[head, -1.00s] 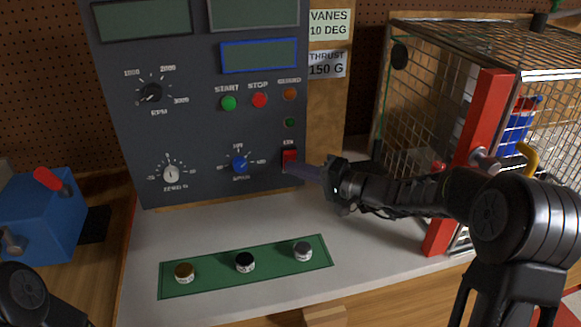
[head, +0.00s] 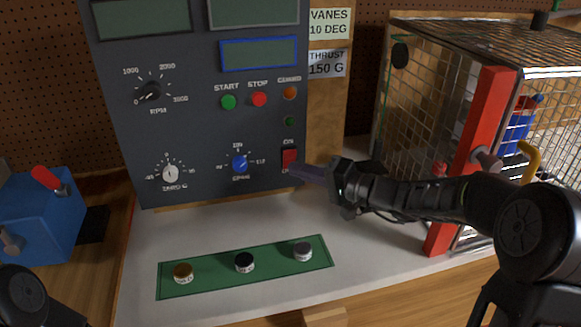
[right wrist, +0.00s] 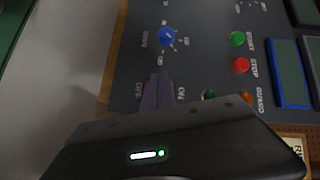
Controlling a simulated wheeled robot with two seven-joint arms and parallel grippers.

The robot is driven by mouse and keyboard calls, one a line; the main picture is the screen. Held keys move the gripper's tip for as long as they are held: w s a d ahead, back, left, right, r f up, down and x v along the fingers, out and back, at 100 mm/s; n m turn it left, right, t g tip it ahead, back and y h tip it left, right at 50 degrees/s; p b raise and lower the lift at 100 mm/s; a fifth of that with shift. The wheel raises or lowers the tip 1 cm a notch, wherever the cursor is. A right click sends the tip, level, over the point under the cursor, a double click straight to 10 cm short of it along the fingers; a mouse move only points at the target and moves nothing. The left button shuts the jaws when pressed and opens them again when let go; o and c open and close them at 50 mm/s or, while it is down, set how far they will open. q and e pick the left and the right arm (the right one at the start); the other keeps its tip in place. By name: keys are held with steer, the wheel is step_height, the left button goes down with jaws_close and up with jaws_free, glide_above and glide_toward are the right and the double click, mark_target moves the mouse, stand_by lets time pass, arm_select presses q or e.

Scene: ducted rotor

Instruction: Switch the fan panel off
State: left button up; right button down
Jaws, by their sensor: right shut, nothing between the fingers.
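The grey fan panel (head: 205,130) stands upright at the back. Its red rocker switch (head: 289,158) is at the lower right, with an ON label above it. My right gripper (head: 296,171) is shut and empty, its fingertips at or just beside the switch's lower part; I cannot tell whether they touch. In the right wrist view the shut fingers (right wrist: 158,85) point at the panel between the OFF and ON labels, and they hide the switch. The panel's displays look blank. My left gripper is not in view.
A mesh cage (head: 430,110) with a red post (head: 470,160) stands right of the panel, close to my right arm. A green mat (head: 215,272) with three small knobs lies in front. A blue box (head: 40,220) with a red lever is at left.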

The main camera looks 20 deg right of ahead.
steer(key=s, duration=0.1)
steer(key=s+r, duration=0.1)
steer(key=s, duration=0.1)
steer(key=shift+s+r, duration=0.35)
